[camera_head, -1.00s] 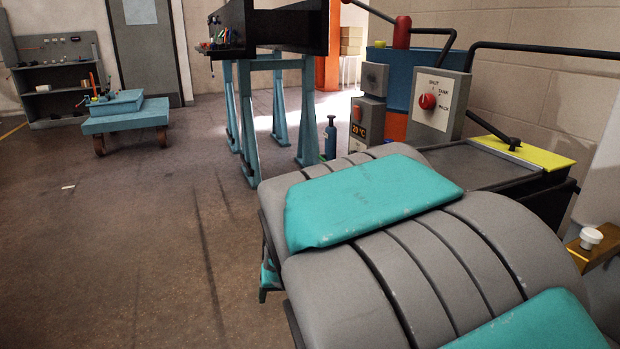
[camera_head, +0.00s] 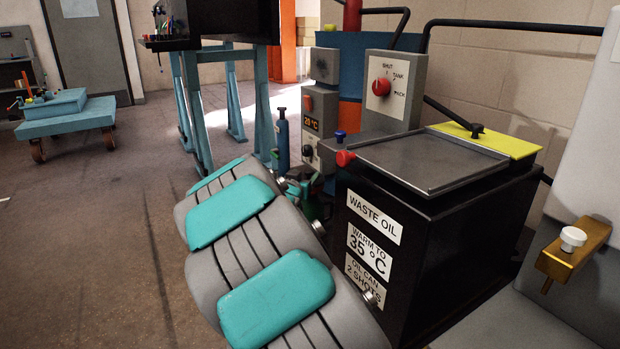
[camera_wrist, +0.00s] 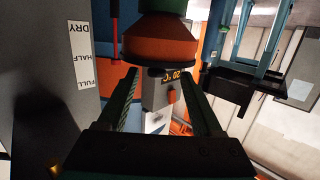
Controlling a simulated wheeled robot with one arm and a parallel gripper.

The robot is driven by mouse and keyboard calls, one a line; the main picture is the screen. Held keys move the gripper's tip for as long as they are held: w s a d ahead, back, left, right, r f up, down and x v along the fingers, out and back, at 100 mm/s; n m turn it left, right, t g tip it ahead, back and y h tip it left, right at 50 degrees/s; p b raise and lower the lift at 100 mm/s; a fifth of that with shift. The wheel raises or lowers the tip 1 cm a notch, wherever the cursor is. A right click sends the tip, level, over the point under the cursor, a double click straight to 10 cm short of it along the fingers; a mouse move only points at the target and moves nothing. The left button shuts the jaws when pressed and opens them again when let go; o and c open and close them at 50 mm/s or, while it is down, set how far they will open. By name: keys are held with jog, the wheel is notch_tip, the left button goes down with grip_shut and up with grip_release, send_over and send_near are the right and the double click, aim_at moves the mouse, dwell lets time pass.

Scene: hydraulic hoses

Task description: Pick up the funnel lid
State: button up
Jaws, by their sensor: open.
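The wrist view appears upside down, with its lettering inverted. There an orange flared body (camera_wrist: 158,38) shaped like a funnel, with a dark disc or rim (camera_wrist: 160,66) along its wide edge, joins a green part. The dark rim may be the funnel lid; I cannot tell for sure. My gripper (camera_wrist: 160,75) is open and empty, its two fingers pointing towards this body. The rim shows in the picture between and just beyond the fingertips; I see no grip on it.
The black waste oil box (camera_head: 430,240) stands right of my arm, with a grey tray top (camera_head: 425,163) and a yellow panel (camera_head: 490,140). A blue trestle (camera_head: 232,100), a blue bottle (camera_head: 282,140) and a dial box (camera_head: 394,90) stand behind. Open floor lies left.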

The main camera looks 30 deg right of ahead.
jog(key=x, duration=0.6)
jog(key=shift+d+f, duration=0.2)
jog(key=shift+d, duration=0.15)
grip_shut()
dwell(0.3)
